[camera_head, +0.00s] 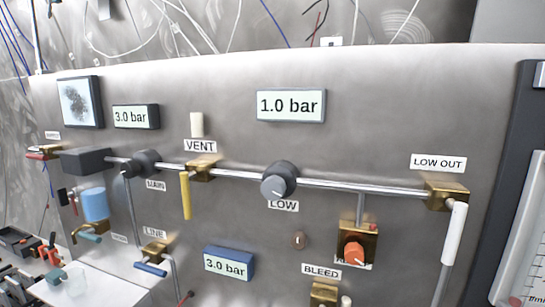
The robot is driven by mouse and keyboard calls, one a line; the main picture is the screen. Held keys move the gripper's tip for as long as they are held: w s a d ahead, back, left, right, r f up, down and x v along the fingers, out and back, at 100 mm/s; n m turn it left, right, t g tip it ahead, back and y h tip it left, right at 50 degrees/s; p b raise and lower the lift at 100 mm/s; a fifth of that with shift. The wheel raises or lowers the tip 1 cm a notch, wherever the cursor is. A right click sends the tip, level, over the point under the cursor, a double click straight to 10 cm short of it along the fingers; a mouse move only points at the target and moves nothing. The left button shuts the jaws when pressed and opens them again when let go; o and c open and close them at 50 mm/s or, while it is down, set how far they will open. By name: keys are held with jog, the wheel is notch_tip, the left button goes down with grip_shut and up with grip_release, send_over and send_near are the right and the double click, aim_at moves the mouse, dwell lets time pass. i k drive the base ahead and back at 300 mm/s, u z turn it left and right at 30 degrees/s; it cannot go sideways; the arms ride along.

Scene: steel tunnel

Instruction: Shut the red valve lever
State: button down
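A small valve with a red lever (36,156) sits at the far left edge of the panel. Its brass body (48,149) joins the left end of the pipe line, beside a dark grey block (85,160). The red lever looks roughly level, in line with the pipe, but it is small and I cannot tell its exact angle. A label too small to read (53,135) is above it. My gripper is not in view.
The panel also carries a yellow lever (186,196) under VENT, a blue lever (150,269) under LINE, a white lever (454,233) under LOW OUT, a grey LOW knob (274,187) and an orange knob (355,253). Tools (18,245) lie at the lower left.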

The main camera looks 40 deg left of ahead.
aim_at(39, 156)
jog(key=u, duration=2.95)
jog(key=i, duration=0.95)
jog(key=u, duration=0.75)
jog(key=i, duration=1.1)
jog(key=u, duration=0.6)
